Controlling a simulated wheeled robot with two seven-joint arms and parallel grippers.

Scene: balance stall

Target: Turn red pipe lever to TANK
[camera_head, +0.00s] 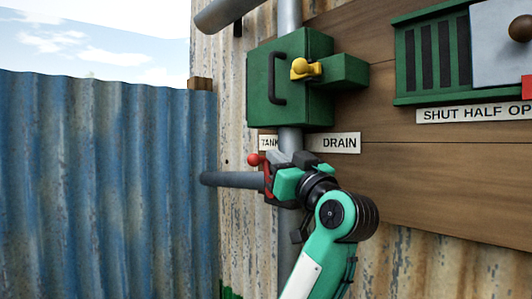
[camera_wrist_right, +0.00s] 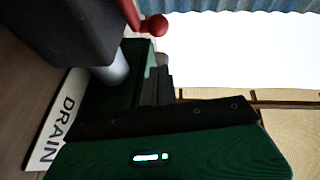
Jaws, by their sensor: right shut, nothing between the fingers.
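The red pipe lever (camera_head: 267,178) is on the grey pipes, with its red ball knob (camera_head: 254,160) up and to the left, just below the TANK sign (camera_head: 268,143). The DRAIN sign (camera_head: 343,143) is to the right of the vertical pipe. My right gripper (camera_head: 280,166) is shut and empty, beside the lever on its right; it hides part of the lever and pipe joint. In the right wrist view the red knob (camera_wrist_right: 155,25) shows at the top, beyond the fingers (camera_wrist_right: 161,82); I cannot tell whether they touch the lever. My left gripper is out of view.
Above is a green box (camera_head: 315,100) with a black handle and a yellow knob (camera_head: 301,68). A green slotted panel (camera_head: 403,60) with a SHUT HALF sign (camera_head: 470,113) is at upper right. A blue corrugated fence (camera_head: 100,190) stands on the left. A grey pipe (camera_head: 232,180) runs left from the lever.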

